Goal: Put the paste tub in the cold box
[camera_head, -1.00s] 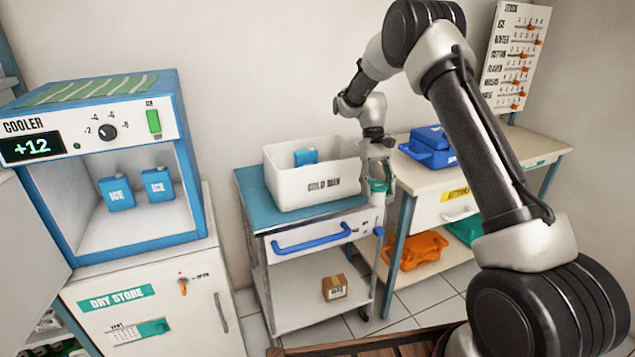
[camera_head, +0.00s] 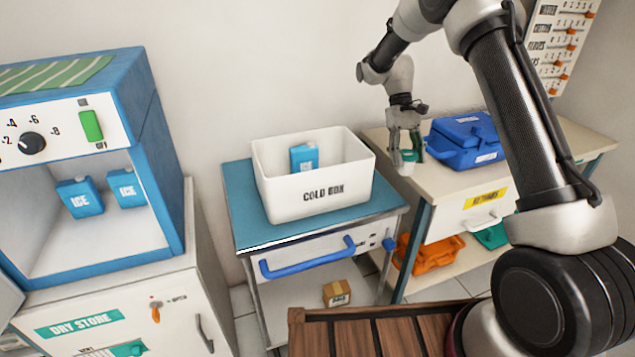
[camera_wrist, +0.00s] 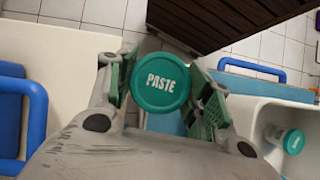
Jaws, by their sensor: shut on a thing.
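The paste tub (camera_wrist: 161,82), with a round green lid marked PASTE, is between the two green-padded fingers of my gripper (camera_wrist: 163,88) in the wrist view. My gripper (camera_head: 405,158) is shut on it. In the head view the tub (camera_head: 406,168) shows small and pale under the fingers, in the air right of the cold box. The cold box (camera_head: 322,192) is a white, open-topped bin marked COLD BOX on the blue-topped cart. A blue ice pack (camera_head: 304,158) stands inside it. The wrist view shows the box (camera_wrist: 258,112) at right, with a small teal-capped item (camera_wrist: 293,141) inside.
A blue case (camera_head: 464,140) sits on the bench (camera_head: 424,185) to the right, close to my gripper. The cooler (camera_head: 165,150) with ice packs stands at left. A wooden slatted surface (camera_head: 365,335) is in front. The space above the box is clear.

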